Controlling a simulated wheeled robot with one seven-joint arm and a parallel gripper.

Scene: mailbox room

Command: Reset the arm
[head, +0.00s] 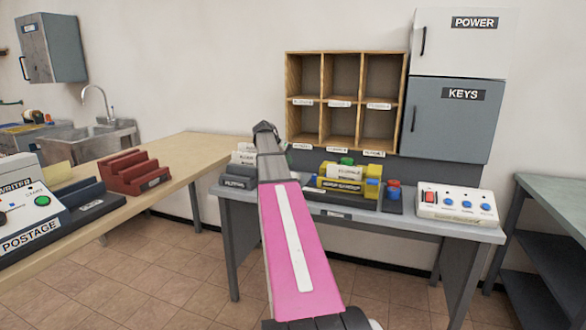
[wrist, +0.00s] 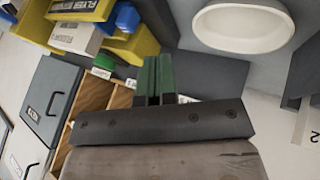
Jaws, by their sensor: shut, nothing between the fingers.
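My arm (head: 293,240), pink with a white stripe, reaches forward from the bottom of the head view toward the grey desk. Its dark wrist end (head: 264,130) is in front of the wall, left of the wooden cubby. My gripper (wrist: 153,70) shows in the wrist view with its two green fingers together and nothing between them. The fingers are apart from the boxes and bins. In the head view the fingers are mostly hidden by the arm.
The grey desk (head: 405,228) holds yellow bins (head: 372,188), a white button panel (head: 457,204) and a dark tray (head: 238,182). Behind are the wooden cubby (head: 290,88) and the KEYS cabinet (head: 448,125). A wooden counter (head: 190,158) at left bears a red rack (head: 132,172).

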